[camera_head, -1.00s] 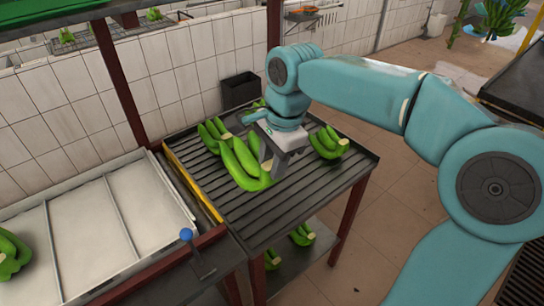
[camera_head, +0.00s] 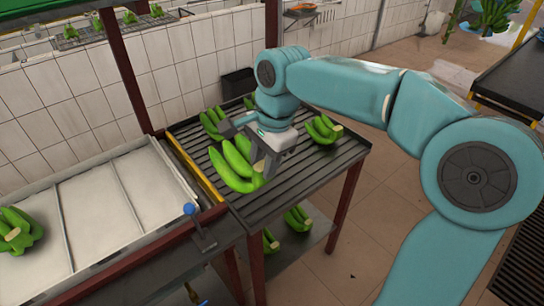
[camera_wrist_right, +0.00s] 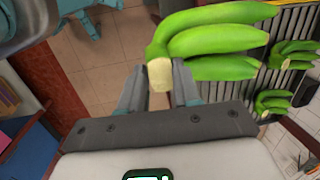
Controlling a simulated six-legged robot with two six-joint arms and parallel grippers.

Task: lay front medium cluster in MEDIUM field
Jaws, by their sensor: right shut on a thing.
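My right gripper (camera_head: 264,162) is shut on the stem end of a green banana cluster (camera_head: 236,166). The cluster is over the front left part of the slatted dark table; whether it touches the slats I cannot tell. In the right wrist view the two fingers (camera_wrist_right: 158,88) close around its pale cut stem, and the green fruit (camera_wrist_right: 215,40) points up and right. The white tray (camera_head: 140,205) at the left has divided fields; no label is readable. One cluster (camera_head: 20,230) lies in its leftmost visible field, and the fields nearer the table are bare. My left gripper is not seen.
Other clusters lie on the slatted table (camera_head: 300,185): one at right (camera_head: 323,130) and one behind (camera_head: 212,122). More clusters sit on the lower shelf (camera_head: 297,218). A red post (camera_head: 122,70) and a blue-knobbed lever (camera_head: 190,210) stand near the tray.

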